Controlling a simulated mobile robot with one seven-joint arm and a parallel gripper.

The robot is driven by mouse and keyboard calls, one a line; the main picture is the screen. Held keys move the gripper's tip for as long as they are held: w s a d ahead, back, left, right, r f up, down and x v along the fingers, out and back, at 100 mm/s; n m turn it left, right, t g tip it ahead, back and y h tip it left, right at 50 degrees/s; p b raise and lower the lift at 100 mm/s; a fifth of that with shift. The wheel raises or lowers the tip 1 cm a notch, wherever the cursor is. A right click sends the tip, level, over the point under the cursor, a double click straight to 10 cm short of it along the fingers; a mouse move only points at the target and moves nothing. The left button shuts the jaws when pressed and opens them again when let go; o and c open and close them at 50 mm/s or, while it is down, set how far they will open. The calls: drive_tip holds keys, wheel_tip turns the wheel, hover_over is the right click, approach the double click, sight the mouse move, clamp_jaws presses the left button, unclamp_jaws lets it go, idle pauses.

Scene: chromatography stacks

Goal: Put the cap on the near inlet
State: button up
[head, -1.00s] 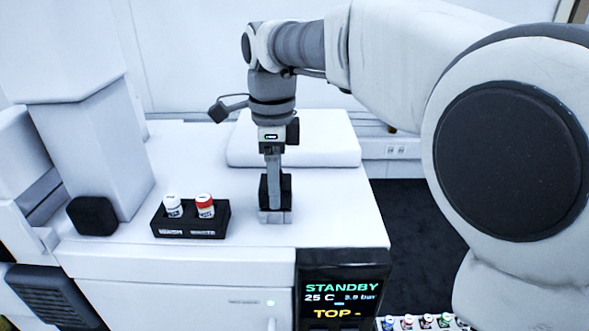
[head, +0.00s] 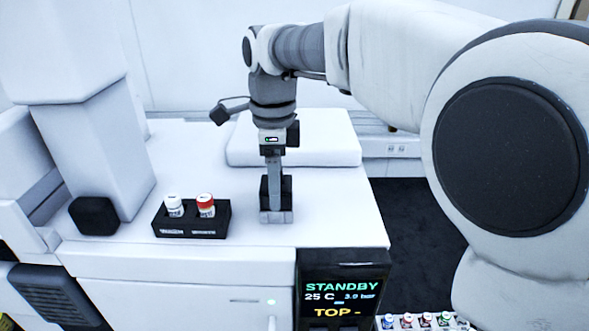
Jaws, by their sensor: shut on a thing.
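My gripper (head: 276,215) points straight down at the top of the white instrument (head: 335,215), right of the black holder. Its pale fingertips are at or just above the surface. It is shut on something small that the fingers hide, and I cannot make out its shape. No loose cap shows elsewhere on the top. I cannot pick out the near inlet; it may be hidden.
A black holder (head: 191,232) carries a white-capped vial (head: 174,206) and a red-capped vial (head: 206,206). A black block (head: 94,216) stands at left. A raised white slab (head: 325,150) lies behind my gripper. A display (head: 341,290) reads STANDBY. Several small vials (head: 425,320) stand lower right.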

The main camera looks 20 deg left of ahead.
drive_tip(key=o, duration=1.3)
drive_tip(key=shift+o, duration=0.2)
drive_tip(key=shift+r+p, duration=3.55)
drive_tip(key=shift+r, duration=1.45)
clamp_jaws()
drive_tip(key=shift+f, duration=0.15)
